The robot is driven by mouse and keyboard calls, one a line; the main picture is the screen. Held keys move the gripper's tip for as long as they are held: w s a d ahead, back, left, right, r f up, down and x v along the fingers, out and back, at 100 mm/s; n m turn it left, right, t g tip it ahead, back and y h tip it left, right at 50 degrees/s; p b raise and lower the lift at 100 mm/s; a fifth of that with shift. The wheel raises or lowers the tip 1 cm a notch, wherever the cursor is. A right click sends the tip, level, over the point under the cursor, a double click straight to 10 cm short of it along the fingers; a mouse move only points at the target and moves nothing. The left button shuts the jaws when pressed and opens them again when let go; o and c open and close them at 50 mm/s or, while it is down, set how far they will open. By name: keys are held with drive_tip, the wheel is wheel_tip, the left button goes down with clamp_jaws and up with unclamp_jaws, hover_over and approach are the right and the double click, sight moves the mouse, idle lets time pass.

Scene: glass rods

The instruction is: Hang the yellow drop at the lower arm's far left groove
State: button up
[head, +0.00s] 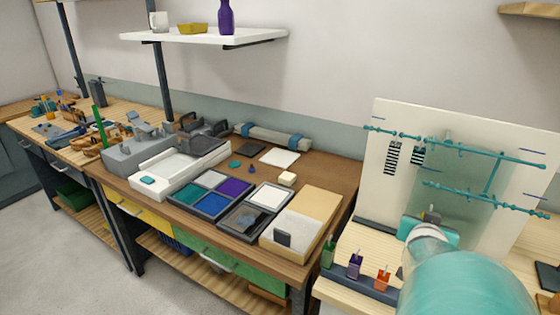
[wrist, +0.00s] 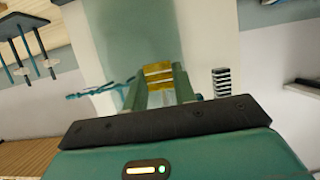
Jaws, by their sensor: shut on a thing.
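My gripper (wrist: 160,82) is shut on the yellow drop (wrist: 158,74), which shows as yellow bands between the two green fingers in the wrist view. In the head view my gripper (head: 431,216) is in front of the pale panel, just below the left end of the lower arm (head: 480,199). The drop is too small there to make out clearly. The lower arm is a thin teal rod with small knobs. A teal rod (wrist: 100,89) also shows left of the fingers in the wrist view, apart from the drop. The far left groove itself is too small to make out.
The upper arm (head: 450,143) crosses the pale panel (head: 392,130) above, joined to the lower arm by a slanting rod. Green (head: 328,253), purple (head: 354,267) and orange (head: 383,279) holders stand left of my arm. A cluttered workbench (head: 335,172) lies further left.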

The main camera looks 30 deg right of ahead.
drive_tip(key=shift+d, duration=0.35)
drive_tip(key=shift+w+d+f, duration=0.1)
drive_tip(key=shift+d+f, duration=0.05)
drive_tip(key=shift+d, duration=0.2)
drive_tip(key=shift+w+a, duration=0.1)
drive_tip(key=shift+a, duration=0.1)
drive_tip(key=shift+w+d, duration=0.1)
drive_tip(key=shift+d, duration=0.5)
drive_tip(key=shift+w+d, duration=0.15)
drive_tip(key=shift+w, duration=0.1)
drive_tip(key=shift+w+d, duration=0.75)
drive_tip(key=shift+d, duration=0.7)
drive_tip(key=shift+w+d, duration=0.7)
drive_tip(key=shift+d, duration=0.8)
drive_tip(key=shift+w+d, duration=0.75)
drive_tip(key=shift+d, duration=0.7)
drive_tip(key=shift+a, duration=0.1)
